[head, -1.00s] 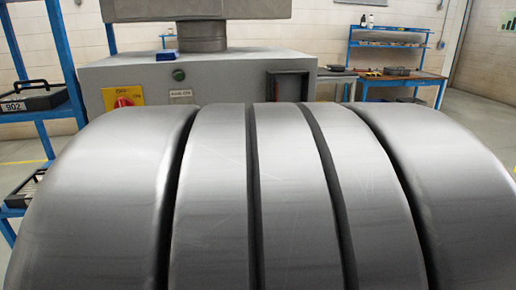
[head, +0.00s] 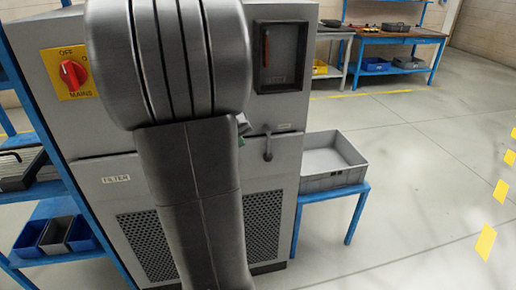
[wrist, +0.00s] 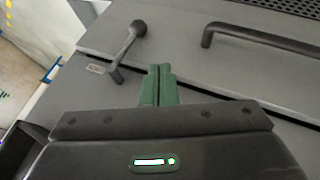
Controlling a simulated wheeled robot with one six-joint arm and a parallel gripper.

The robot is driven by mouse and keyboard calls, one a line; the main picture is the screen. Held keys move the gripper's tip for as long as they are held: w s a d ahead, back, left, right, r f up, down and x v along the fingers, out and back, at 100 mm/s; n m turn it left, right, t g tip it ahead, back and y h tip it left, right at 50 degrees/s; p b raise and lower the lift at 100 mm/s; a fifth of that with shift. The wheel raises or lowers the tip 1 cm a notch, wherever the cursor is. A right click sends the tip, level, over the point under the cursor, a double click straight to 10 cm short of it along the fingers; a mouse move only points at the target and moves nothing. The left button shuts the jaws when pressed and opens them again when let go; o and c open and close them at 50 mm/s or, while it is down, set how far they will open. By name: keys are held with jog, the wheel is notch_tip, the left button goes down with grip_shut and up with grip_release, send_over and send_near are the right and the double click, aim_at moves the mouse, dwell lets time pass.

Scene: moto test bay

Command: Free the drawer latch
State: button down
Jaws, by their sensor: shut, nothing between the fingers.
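The drawer latch (head: 268,146) is a dark lever with a round knob on the grey cabinet front. It hangs down across the top edge of the drawer marked FILTER (head: 115,180). In the wrist view the latch (wrist: 126,47) lies left of my fingertips, apart from them. The dark bar handle (wrist: 262,38) of the drawer shows at the upper right there. My gripper (wrist: 160,68) has green fingers shut together with nothing between them. In the head view my arm hides most of it; a bit of green (head: 241,141) shows just left of the latch.
A red mains switch (head: 72,74) and a recessed panel (head: 283,55) are above the drawer. A grey open tray (head: 330,160) sits on a blue stand right of the cabinet. Blue shelves (head: 60,210) stand at left. Floor at right is clear.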

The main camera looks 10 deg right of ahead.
jog(key=b, duration=0.1)
send_near(264, 154)
jog(key=f, duration=0.1)
jog(key=w+a+f, duration=0.1)
jog(key=f, duration=0.2)
jog(key=shift+w+a+f, duration=0.15)
jog(key=shift+a, duration=0.25)
jog(key=shift+w+d+p, duration=0.15)
jog(key=shift+d+p, duration=0.1)
jog(key=shift+d, duration=0.35)
jog(key=shift+w+d+p, duration=0.15)
jog(key=shift+d+p, duration=0.1)
jog(key=shift+d, duration=0.3)
jog(key=shift+w+d, duration=0.2)
jog(key=shift+d, duration=0.6)
jog(key=shift+f+b, duration=0.15)
jog(key=shift+b, duration=0.65)
